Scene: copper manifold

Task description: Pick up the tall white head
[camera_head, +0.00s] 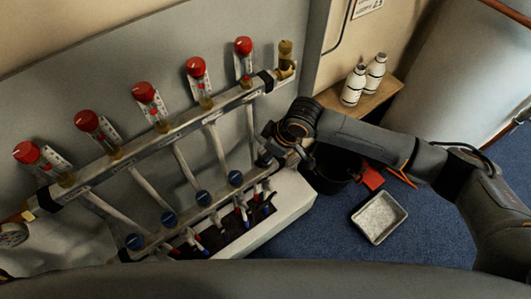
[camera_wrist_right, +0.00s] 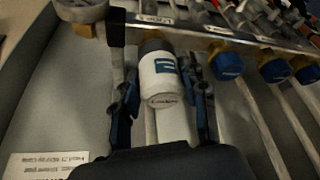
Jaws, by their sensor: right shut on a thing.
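The tall white head (camera_wrist_right: 160,80), a white cylinder with a blue label and dark collar, shows in the middle of the right wrist view. My right gripper (camera_head: 280,152) is at the right end of the manifold's lower bar in the head view. Its two fingers stand on either side of the white head, shut on it. The head still appears in line with the lower bar; I cannot tell whether it is attached. In the head view, the gripper mostly hides it. My left gripper is not in view.
Several blue caps (camera_head: 203,198) line the lower bar, also in the wrist view (camera_wrist_right: 228,66). Red-capped flow meters (camera_head: 147,92) line the upper bar. Two white bottles (camera_head: 353,85) stand on a wooden shelf. A metal tray (camera_head: 379,217) and black bucket (camera_head: 330,176) are on the blue floor.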

